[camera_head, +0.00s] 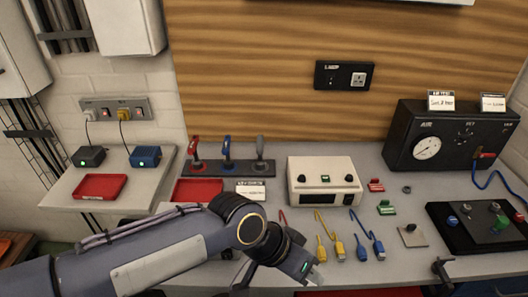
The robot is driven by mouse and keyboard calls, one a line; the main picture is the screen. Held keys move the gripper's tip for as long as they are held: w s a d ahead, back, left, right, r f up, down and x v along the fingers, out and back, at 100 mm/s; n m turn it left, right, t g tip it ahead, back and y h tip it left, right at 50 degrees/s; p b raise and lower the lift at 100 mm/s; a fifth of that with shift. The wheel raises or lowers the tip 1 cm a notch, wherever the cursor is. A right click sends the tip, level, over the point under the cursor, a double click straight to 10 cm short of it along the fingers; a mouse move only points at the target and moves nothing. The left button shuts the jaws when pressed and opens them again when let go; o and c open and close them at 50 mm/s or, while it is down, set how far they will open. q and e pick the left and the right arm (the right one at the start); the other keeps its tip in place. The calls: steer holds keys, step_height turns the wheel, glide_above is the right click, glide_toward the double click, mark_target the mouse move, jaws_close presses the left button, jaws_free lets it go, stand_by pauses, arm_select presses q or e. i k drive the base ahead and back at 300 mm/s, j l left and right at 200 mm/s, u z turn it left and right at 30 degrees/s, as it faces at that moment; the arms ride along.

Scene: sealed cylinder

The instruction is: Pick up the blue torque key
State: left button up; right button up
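The blue torque key (227,151) stands upright in a dark rack (232,169) at the back of the bench. A red key (195,149) stands to its left and a grey key (261,150) to its right. My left arm comes in from the lower left. My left gripper (316,277) is at the bench's front edge, well to the right of and nearer than the blue key, not touching it. Its fingers are small and partly hidden, so I cannot tell if they are open or shut. My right gripper is not in view.
A white box (324,182) stands right of the rack. Yellow cables (332,242) and blue cables (368,240) lie in front of it. A red tray (198,190) is before the rack. A black gauge unit (448,137) and a dark panel (482,228) are at right.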

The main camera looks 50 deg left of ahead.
mark_target(229, 163)
steer(key=u, duration=2.05)
steer(key=i+j+u, duration=0.2)
steer(key=j, duration=0.25)
steer(key=i+j+u, duration=0.2)
steer(key=j, duration=0.25)
steer(key=i+j+u, duration=0.2)
steer(key=j, duration=0.2)
